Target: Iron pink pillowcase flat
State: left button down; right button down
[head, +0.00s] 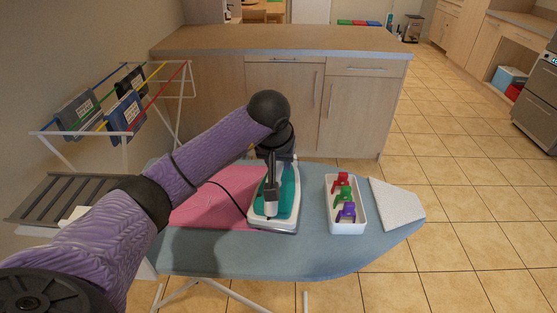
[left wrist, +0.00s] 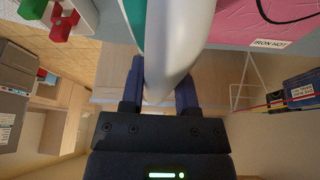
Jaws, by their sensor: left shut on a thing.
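The pink pillowcase (head: 210,204) lies spread on the blue-grey ironing board (head: 300,262). My arm hides part of it. A white and teal iron (head: 286,212) is at the pillowcase's right edge. I cannot tell whether its sole touches the cloth. My left gripper (head: 271,186) comes down over the iron. In the left wrist view, the dark blue fingers of the left gripper (left wrist: 158,85) are shut around the iron's white handle (left wrist: 178,45). Pink cloth (left wrist: 225,22) with an "IRON HOT" label (left wrist: 268,43) shows beside it. My right gripper is not in view.
A white tray (head: 346,226) with green, red and purple clips stands right of the iron. A folded white cloth (head: 397,204) lies at the board's right end. A dark cord (head: 228,196) crosses the pillowcase. A drying rack (head: 115,133) stands left; a counter (head: 280,41) stands behind.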

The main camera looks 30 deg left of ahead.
pick_arm(q)
jog(key=shift+f+b, duration=0.7)
jog(key=shift+f, duration=0.2)
dwell(0.6)
jog(key=shift+a, duration=0.1)
